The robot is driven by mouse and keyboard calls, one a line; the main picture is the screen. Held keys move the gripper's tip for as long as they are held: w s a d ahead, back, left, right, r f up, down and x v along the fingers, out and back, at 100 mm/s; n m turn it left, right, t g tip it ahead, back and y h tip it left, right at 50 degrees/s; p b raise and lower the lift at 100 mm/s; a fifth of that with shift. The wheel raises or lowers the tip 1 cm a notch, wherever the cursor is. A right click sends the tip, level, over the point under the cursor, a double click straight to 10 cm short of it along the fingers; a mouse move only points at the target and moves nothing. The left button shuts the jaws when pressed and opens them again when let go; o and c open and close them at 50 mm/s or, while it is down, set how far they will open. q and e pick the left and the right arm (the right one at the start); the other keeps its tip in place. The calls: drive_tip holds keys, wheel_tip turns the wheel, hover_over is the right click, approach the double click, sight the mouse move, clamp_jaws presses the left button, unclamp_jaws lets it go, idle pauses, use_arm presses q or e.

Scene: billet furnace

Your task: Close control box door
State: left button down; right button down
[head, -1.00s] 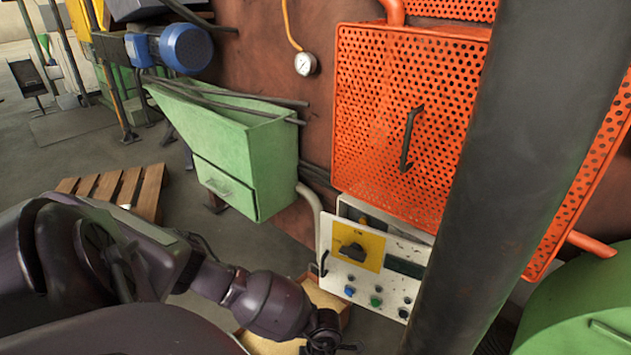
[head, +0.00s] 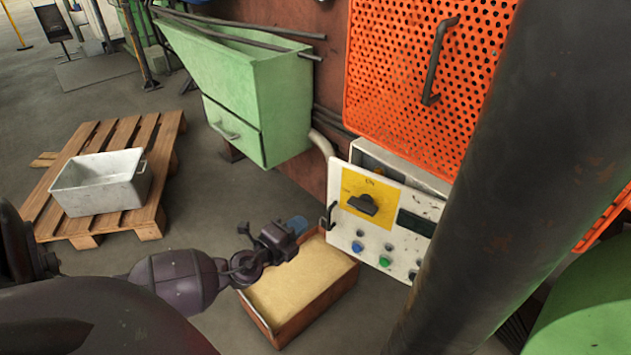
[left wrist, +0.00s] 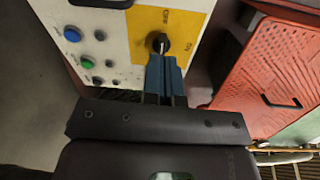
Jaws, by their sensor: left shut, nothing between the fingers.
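The control box has a white front door (head: 405,212) with a yellow plate, a black knob (head: 362,204), coloured buttons and a dark handle (head: 327,216) at its left edge. The door stands ajar; part of the box body (head: 400,165) shows behind its top edge. My left gripper (head: 297,226) is shut and empty, left of the door and a little below the handle, apparently apart from it. In the left wrist view its blue fingers (left wrist: 165,78) point at the door face (left wrist: 112,30), overlapping the knob's lower end; I cannot tell contact there. My right gripper is out of view.
An orange perforated guard (head: 425,80) with a handle hangs above the box. A green bin (head: 240,95) is to the left. A sand-filled crate (head: 305,285) lies below my gripper. A dark pillar (head: 510,170) stands at right. A pallet (head: 150,205) carries a grey tub (head: 100,182).

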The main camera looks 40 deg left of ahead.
use_arm(q)
drive_tip(key=a+n+y, duration=0.2)
approach(330, 183)
drive_tip(key=w, duration=0.3)
drive_tip(key=w+a+b, duration=0.1)
drive_tip(key=w, duration=0.1)
drive_tip(key=shift+w, duration=0.3)
drive_tip(key=shift+w+a, duration=0.15)
drive_tip(key=shift+w, duration=0.75)
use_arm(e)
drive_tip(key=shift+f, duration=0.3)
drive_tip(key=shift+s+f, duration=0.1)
